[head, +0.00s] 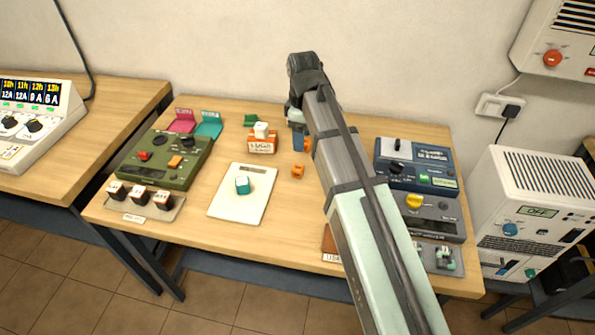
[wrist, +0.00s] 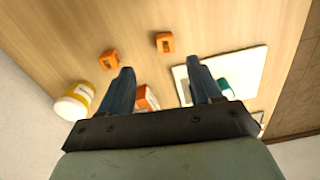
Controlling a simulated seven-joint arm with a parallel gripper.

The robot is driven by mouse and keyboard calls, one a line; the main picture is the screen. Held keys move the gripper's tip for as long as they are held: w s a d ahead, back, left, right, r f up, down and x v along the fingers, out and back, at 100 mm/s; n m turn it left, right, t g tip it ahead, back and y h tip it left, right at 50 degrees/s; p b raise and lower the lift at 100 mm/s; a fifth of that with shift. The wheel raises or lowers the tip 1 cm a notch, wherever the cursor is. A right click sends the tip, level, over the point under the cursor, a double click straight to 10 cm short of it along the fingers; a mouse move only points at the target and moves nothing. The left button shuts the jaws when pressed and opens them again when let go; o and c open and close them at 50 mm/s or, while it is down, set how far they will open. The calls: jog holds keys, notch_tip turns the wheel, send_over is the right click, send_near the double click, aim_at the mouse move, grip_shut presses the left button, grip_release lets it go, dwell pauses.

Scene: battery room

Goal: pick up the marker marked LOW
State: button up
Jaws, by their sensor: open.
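I cannot make out the word LOW on anything, so I cannot say which piece is that marker. My gripper (wrist: 160,70) is open and empty, pointing down above the back middle of the table. In the wrist view, an orange-and-white box (wrist: 147,98) shows partly between its fingers. Two small orange blocks (wrist: 165,43) lie beyond the fingertips. In the head view my arm hides part of the table's middle right.
A white board (head: 232,209) carries a teal block (head: 242,185). A green device (head: 165,158) stands at left, blue (head: 415,165) and grey (head: 430,215) devices at right. A yellow-and-white jar (wrist: 75,102) is beside the gripper in the wrist view.

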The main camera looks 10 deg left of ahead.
aim_at(301, 168)
notch_tip(301, 168, down, 8)
jog(key=shift+r, duration=0.25)
jog(key=shift+s+f, duration=0.25)
jog(key=shift+f, duration=0.75)
jog(key=shift+s+f, duration=0.2)
jog(key=shift+f, duration=1.4)
jog(key=shift+c, duration=0.3)
jog(key=c, duration=1)
jog(key=shift+r, duration=0.1)
